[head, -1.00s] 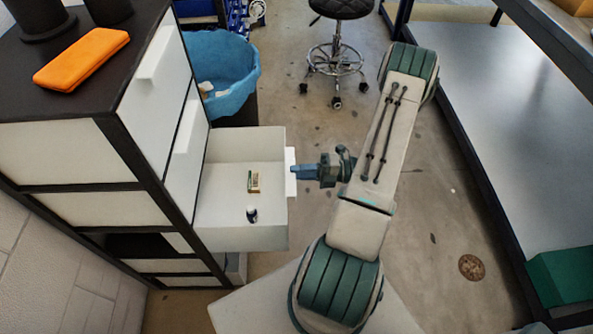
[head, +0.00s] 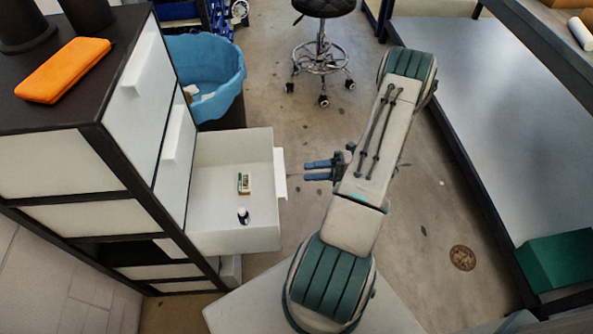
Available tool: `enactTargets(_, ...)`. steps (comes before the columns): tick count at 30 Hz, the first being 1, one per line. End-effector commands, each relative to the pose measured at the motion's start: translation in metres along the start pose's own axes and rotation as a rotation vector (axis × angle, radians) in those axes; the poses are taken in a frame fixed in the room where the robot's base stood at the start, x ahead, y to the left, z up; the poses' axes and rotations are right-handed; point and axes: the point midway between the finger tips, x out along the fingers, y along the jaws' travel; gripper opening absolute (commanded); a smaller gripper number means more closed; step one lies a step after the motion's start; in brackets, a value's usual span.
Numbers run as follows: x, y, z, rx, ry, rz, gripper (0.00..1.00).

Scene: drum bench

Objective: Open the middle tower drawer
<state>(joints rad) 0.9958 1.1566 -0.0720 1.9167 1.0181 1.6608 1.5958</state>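The white drawer tower with a black frame (head: 112,166) stands at the left. Two closed drawers with white handles, the top one (head: 137,80) and the one below it (head: 176,150), sit above an open drawer. The open drawer (head: 205,232) is third from the top and is pulled far out. It holds a small box with green and tan on it (head: 244,183) and a small dark and white item (head: 243,215). Its white handle (head: 280,174) is on the front. My gripper (head: 305,170) is open and empty, just right of the handle with a small gap.
An orange case (head: 63,70) lies on the tower top. A blue-lined bin (head: 215,75) stands behind the open drawer. A wheeled stool (head: 322,60) is at the back. A grey-topped bench (head: 500,130) with a green box (head: 555,262) runs along the right. Floor between is clear.

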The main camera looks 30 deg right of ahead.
Motion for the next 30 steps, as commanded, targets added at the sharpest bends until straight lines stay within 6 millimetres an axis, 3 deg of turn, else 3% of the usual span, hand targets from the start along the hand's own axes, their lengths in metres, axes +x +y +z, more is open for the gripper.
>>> enactTargets(6, -0.046, -0.001, -0.001, 0.001, -0.001, -0.003, 0.4)
enactTargets(12, -0.066, -0.001, -0.001, 0.003, 0.002, 0.0, 0.4)
enactTargets(30, -0.069, -0.001, -0.001, 0.002, 0.002, -0.001, 0.4)
